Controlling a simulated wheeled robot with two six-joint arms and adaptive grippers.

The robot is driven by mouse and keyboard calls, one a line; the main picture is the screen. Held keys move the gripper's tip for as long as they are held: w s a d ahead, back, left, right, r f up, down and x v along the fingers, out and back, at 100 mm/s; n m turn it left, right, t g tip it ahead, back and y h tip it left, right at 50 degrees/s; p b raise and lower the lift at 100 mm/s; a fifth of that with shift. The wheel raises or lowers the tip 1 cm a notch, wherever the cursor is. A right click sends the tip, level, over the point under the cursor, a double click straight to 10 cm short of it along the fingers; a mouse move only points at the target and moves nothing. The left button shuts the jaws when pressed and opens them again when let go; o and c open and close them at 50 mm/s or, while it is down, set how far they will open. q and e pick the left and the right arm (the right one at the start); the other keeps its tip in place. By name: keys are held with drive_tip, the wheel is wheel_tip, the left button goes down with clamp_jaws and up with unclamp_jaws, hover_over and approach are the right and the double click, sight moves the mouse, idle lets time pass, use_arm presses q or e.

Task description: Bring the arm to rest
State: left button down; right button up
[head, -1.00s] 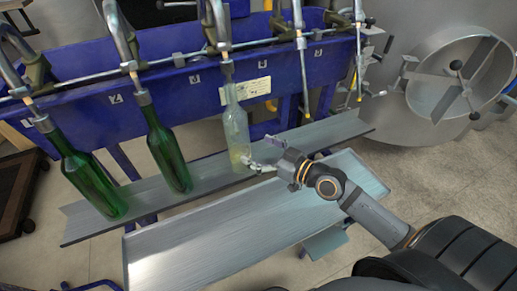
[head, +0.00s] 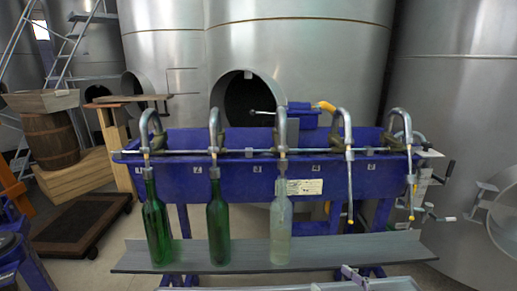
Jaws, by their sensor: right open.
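My right gripper (head: 347,279) shows only in part at the bottom edge of the head view, in front of the bottle shelf. Its jaws are open, with no bottle between the visible parts; the rest of it and its arm are below the frame. A clear bottle (head: 281,228) stands upright on the shelf, behind and left of the gripper and apart from it. It looks partly filled with something pale. Two green bottles (head: 157,230) (head: 218,228) stand to its left. My left gripper is not in view.
The blue filler trough (head: 240,185) carries several curved metal spouts; the two rightmost have no bottle below. The grey shelf (head: 345,251) runs below it, with bare room at its right. Steel tanks (head: 300,60) stand behind; a barrel (head: 50,140) is at the left.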

drive_tip(key=s+f+g+h, duration=0.45)
drive_tip(key=s+f, duration=0.35)
drive_tip(key=f, duration=0.3)
drive_tip(key=s+d+f+m+g+h, duration=0.4)
drive_tip(key=s+d+g+h, duration=0.15)
drive_tip(key=s, duration=0.45)
wheel_tip(320, 180, down, 21)
drive_tip(key=d+g, duration=0.2)
drive_tip(key=s+d+f+m+y, duration=0.1)
drive_tip(key=s+f, duration=0.4)
drive_tip(key=f, duration=0.3)
drive_tip(key=s+d+f, duration=0.1)
drive_tip(key=s+f, duration=0.5)
drive_tip(key=f, duration=0.2)
use_arm(q)
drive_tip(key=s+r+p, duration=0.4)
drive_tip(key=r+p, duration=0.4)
drive_tip(key=p, duration=0.1)
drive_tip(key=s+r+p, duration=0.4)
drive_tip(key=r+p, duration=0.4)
drive_tip(key=p, duration=0.2)
drive_tip(key=shift+p, duration=0.3)
use_arm(e)
drive_tip(key=s+r+g, duration=0.1)
drive_tip(key=s+r, duration=0.9)
drive_tip(key=r, duration=0.3)
drive_tip(key=shift+d, duration=0.15)
